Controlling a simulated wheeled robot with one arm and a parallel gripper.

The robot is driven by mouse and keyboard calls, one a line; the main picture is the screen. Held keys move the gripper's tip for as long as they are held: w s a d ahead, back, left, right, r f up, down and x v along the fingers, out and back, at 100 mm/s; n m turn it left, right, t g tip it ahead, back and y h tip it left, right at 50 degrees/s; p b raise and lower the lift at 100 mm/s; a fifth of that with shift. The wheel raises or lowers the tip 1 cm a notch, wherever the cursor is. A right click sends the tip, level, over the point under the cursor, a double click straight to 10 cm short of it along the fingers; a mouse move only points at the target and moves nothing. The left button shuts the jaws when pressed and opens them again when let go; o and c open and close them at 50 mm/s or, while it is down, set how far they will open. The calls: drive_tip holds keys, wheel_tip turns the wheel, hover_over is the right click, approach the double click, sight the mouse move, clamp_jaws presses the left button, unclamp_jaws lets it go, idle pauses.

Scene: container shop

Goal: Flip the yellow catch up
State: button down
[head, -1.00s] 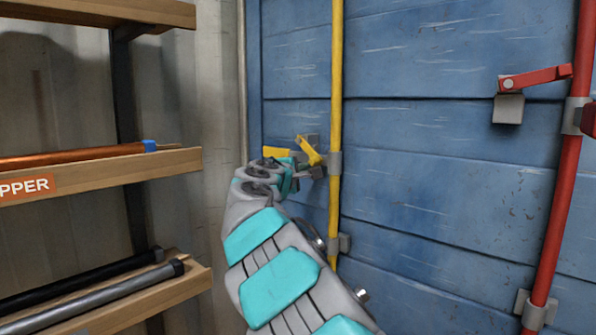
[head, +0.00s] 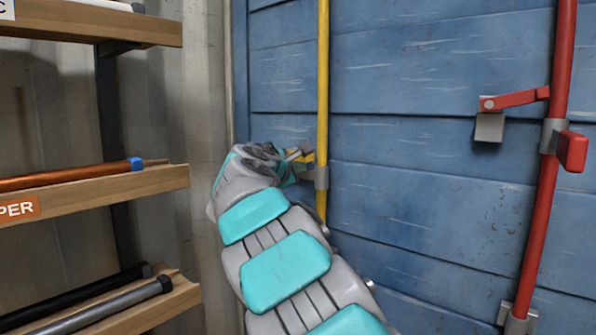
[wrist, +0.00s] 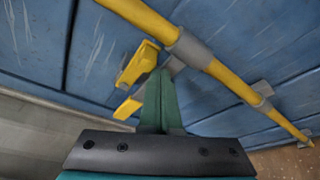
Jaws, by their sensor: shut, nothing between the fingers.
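The yellow catch (wrist: 138,62) is a short tilted lever beside the yellow bar in the wrist view. In the head view only a bit of yellow (head: 307,157) shows past my gripper (head: 296,164). My gripper (wrist: 158,74) is shut and empty, its green fingers pressed together. The fingertips are right beside the catch, near a grey bracket; whether they touch it I cannot tell. A second yellow piece (wrist: 128,107) lies left of the fingers in the wrist view. The yellow bar (head: 323,80) stands upright on the blue door.
The blue door (head: 420,60) is a flat wall ahead. A red bar (head: 545,220) with a red catch (head: 520,98) stands to the right. At left are wooden shelves (head: 110,197) holding a copper rod (head: 60,178) and dark and grey pipes.

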drive_tip(key=shift+s+r+n+g, duration=0.15)
drive_tip(key=shift+r+n, duration=0.2)
drive_tip(key=shift+r, duration=0.45)
drive_tip(key=shift+w+r+n+g, duration=0.15)
drive_tip(key=shift+r+n, duration=0.2)
drive_tip(key=shift+r, duration=0.4)
drive_tip(key=shift+s+r, duration=0.1)
drive_tip(key=shift+r, duration=0.15)
wheel_tip(320, 180, down, 5)
drive_tip(key=b, duration=0.2)
drive_tip(key=s+a+r, duration=0.3)
drive_tip(key=s+a, duration=0.2)
drive_tip(key=s, duration=0.2)
drive_tip(key=shift+s+a, duration=0.2)
drive_tip(key=shift+a, duration=0.05)
